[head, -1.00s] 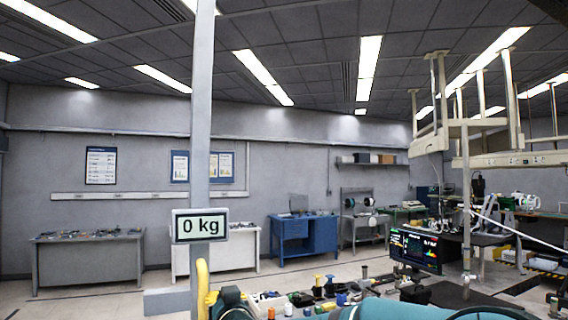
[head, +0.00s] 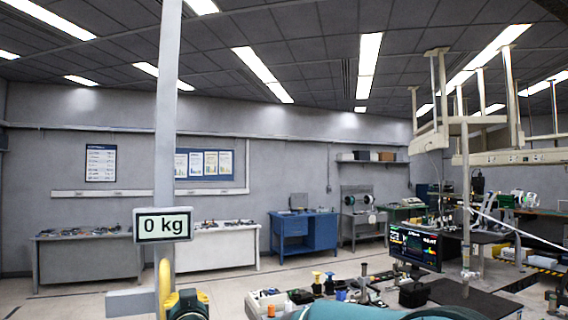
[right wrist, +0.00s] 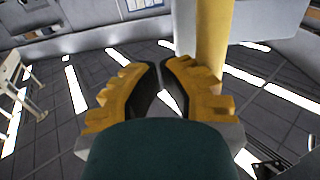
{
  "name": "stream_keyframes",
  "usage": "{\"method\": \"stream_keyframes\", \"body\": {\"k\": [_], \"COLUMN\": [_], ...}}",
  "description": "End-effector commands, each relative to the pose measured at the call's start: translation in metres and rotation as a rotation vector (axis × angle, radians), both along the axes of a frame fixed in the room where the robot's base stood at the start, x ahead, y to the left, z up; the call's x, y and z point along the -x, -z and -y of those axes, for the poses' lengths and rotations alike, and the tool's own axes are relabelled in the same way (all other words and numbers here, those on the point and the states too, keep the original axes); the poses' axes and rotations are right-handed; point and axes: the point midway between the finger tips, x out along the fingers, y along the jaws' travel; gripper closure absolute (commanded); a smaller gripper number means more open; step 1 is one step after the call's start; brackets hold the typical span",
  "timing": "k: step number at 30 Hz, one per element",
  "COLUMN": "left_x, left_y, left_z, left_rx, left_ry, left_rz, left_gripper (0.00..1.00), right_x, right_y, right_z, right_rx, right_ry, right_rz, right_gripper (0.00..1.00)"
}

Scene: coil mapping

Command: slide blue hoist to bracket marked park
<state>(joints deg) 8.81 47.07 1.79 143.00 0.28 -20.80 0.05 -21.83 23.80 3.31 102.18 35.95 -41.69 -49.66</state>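A pale vertical post (head: 167,110) carries a "0 kg" display (head: 163,224) at the left of the head view. A yellow upright bar (head: 163,285) is at its lower end. I see no blue on this post, and no bracket marked park is readable. My right gripper (head: 187,298), with yellow fingers, is just right of the bar. In the right wrist view my right gripper (right wrist: 161,68) has a narrow gap with nothing between its fingertips. The yellow bar (right wrist: 213,40) passes behind the right finger; I cannot tell whether they touch. My left gripper is not in view.
Parts, bottles and a monitor (head: 415,248) crowd the lower right foreground. A beige frame with legs (head: 455,132) hangs high on the right. A blue workbench (head: 305,232) and a grey bench (head: 88,260) stand along the far wall, with open floor in front.

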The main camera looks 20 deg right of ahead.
Motion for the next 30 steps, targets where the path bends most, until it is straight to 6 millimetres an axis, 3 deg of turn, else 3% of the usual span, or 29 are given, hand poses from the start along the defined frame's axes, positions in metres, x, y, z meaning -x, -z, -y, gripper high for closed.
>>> {"method": "stream_keyframes", "body": {"k": [14,30], "left_x": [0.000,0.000], "left_y": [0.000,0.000], "left_z": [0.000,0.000], "left_rx": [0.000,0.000], "left_ry": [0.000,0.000], "left_rz": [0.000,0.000], "left_gripper": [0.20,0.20], "right_x": [0.000,0.002], "right_y": [0.000,0.000], "right_z": [-0.007,-0.052], "right_rx": [-0.001,0.000], "right_ry": [-0.001,-0.005], "right_rz": [0.000,0.000], "right_gripper": [1.00,1.00]}}
